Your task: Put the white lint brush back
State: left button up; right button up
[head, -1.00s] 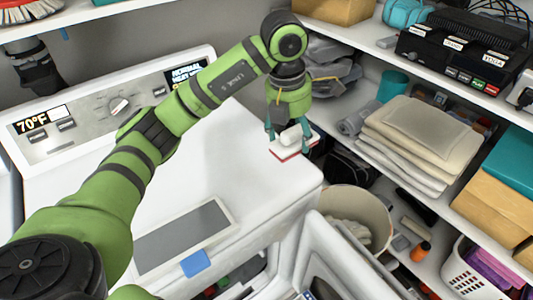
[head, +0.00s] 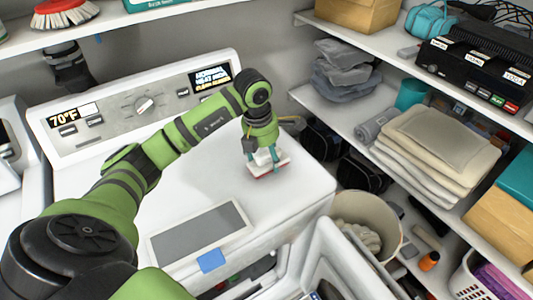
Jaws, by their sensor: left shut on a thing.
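The white lint brush (head: 268,170), white on top with a red underside, is in my left gripper (head: 262,157). The left gripper's teal fingers are shut on it. It is above the white top of the washing machine or dryer (head: 290,200), toward its back right corner; I cannot tell whether it touches the surface. My right gripper is not in view.
Shelves on the right hold grey cloths (head: 343,72), folded towels (head: 436,140) and a black device (head: 478,65). A bin (head: 368,228) stands beside the machine. Its top has clear room around a grey panel (head: 197,232).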

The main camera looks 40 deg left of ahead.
pick_arm(q)
jog(key=shift+f, duration=0.65)
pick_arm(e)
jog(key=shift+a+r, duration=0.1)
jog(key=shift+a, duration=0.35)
pick_arm(q)
jog(key=o, duration=1.3)
jog(key=shift+o, duration=0.2)
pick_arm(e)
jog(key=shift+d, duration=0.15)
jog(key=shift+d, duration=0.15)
